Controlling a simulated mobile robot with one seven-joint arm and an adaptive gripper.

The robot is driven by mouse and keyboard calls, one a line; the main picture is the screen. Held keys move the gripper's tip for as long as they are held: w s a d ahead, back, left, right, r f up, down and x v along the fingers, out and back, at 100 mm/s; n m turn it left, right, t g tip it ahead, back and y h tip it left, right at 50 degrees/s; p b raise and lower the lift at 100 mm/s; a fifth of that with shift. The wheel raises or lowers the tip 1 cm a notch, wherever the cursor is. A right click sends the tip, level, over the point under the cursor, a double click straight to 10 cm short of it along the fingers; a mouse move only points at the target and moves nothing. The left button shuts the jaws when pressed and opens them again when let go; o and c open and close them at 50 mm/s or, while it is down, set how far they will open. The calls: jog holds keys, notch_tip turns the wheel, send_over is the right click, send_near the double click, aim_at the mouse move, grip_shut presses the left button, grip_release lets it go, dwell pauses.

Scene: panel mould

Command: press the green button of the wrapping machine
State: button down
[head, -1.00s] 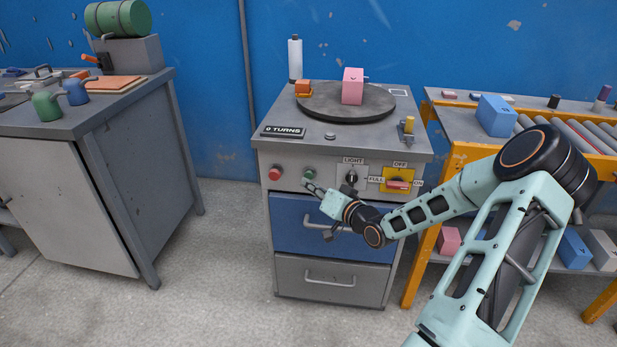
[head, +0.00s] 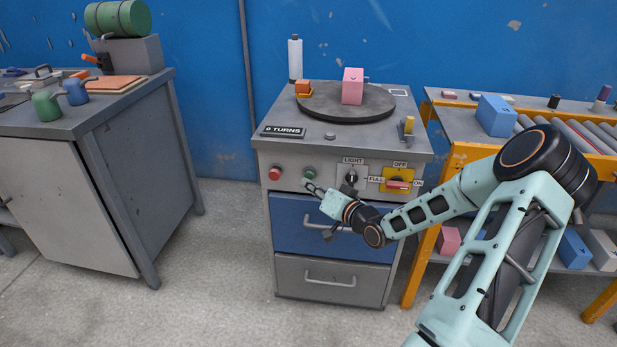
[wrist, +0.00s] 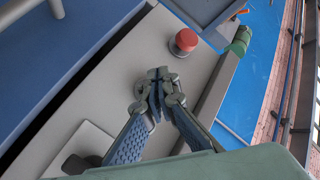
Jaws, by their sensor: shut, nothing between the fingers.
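The wrapping machine (head: 292,152) is a grey cabinet with a turntable (head: 345,112) on top. Its green button (head: 309,173) is on the front panel, right of the red button (head: 275,173), which also shows in the wrist view (wrist: 184,42). My gripper (head: 307,184) is shut and empty, its tips just below the green button in the head view. In the wrist view my gripper (wrist: 157,76) points at the panel, and no green button shows there; the fingers probably cover it. I cannot tell whether the tips touch it.
A pink box (head: 352,86) stands on the turntable. A sign (head: 283,132) reads 0 TURNS. A light knob (head: 351,177) and a yellow switch plate (head: 397,180) sit right of the green button. A blue drawer (head: 290,225) is below. A roller table (head: 455,140) stands at right.

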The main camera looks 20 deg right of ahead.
jog(key=shift+w+d, duration=0.25)
jog(key=shift+w, duration=0.1)
